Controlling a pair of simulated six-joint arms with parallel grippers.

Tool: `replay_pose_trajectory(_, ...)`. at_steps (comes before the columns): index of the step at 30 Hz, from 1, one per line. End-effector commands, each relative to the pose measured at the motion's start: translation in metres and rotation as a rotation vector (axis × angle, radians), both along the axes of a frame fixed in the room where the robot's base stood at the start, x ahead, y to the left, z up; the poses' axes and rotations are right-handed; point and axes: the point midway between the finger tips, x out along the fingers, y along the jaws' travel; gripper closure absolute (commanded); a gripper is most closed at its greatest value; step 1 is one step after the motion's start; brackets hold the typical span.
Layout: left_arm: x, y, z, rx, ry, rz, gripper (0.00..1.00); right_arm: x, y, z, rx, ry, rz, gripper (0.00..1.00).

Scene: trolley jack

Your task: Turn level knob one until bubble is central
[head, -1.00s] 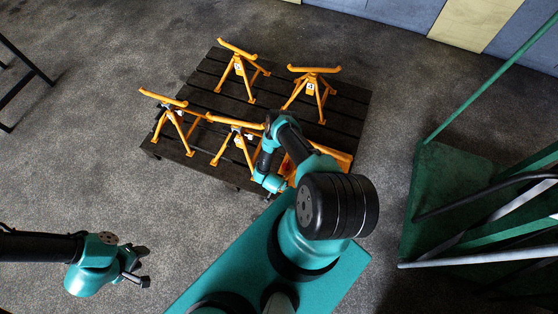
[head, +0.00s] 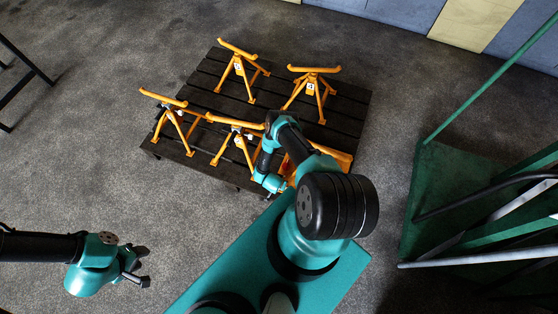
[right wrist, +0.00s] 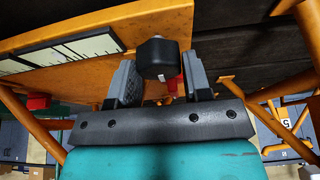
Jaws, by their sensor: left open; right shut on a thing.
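In the right wrist view my right gripper (right wrist: 161,76) is shut on a dark, faceted knob (right wrist: 158,58), with one finger on each side of it. A red part shows just below the knob. I cannot make out the bubble. In the head view my right arm hides the knob and most of the orange jack (head: 337,155) there. My left gripper (head: 143,266) is open and empty over the floor at lower left.
A dark slatted pallet (head: 345,107) carries several orange stands (head: 312,82). A green trolley (head: 435,185) with bars stands at the right. A second red knob (right wrist: 38,102) shows at the left in the wrist view. The floor around my left gripper is clear.

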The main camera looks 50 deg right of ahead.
Motion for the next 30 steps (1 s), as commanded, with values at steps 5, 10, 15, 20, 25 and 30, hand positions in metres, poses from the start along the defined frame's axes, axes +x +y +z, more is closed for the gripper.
replay_pose_trajectory(5,0.0,0.0,0.0,0.0,0.0,0.0,0.57,0.0003,0.0003,0.0001,0.0,0.0,-0.032,0.79)
replay_pose_trajectory(10,0.0,0.0,0.0,0.0,0.0,0.0,0.57,0.0009,0.0002,-0.0001,0.0,-0.001,-0.105,0.79)
replay_pose_trajectory(15,0.0,0.0,0.0,0.0,0.0,0.0,0.57,0.0011,0.0001,0.0,-0.001,-0.001,-0.218,0.79)
replay_pose_trajectory(20,0.0,0.0,0.0,0.0,0.0,0.0,0.57,0.0016,0.0001,-0.0001,-0.001,-0.001,-0.352,0.79)
replay_pose_trajectory(25,0.0,0.0,0.0,0.0,0.0,0.0,0.57,0.0022,0.0,-0.0001,-0.001,-0.001,-0.496,0.79)
replay_pose_trajectory(30,0.0,0.0,0.0,0.0,0.0,0.0,0.57,0.0025,-0.0001,0.0,-0.001,-0.001,-0.626,0.79)
